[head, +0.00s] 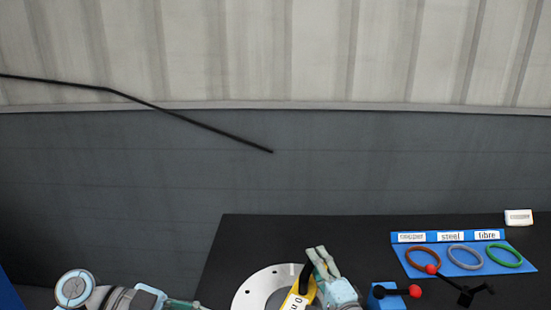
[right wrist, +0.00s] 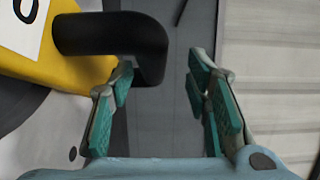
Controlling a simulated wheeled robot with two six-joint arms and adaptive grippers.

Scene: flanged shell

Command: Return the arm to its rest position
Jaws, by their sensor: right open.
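My right gripper (head: 319,254) is open in the head view, just right of a black handle (head: 305,275) on a yellow part (head: 296,300). The right wrist view shows its open fingers (right wrist: 162,75) with nothing held between them. The black handle (right wrist: 105,38) and yellow part (right wrist: 65,72) are close by at upper left there; whether a finger touches the handle I cannot tell.
A blue board (head: 450,270) at right holds brown, grey and green rings under labels copper, steel and fibre. A small white block (head: 518,217) sits behind. The black tabletop's back (head: 290,235) is clear.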

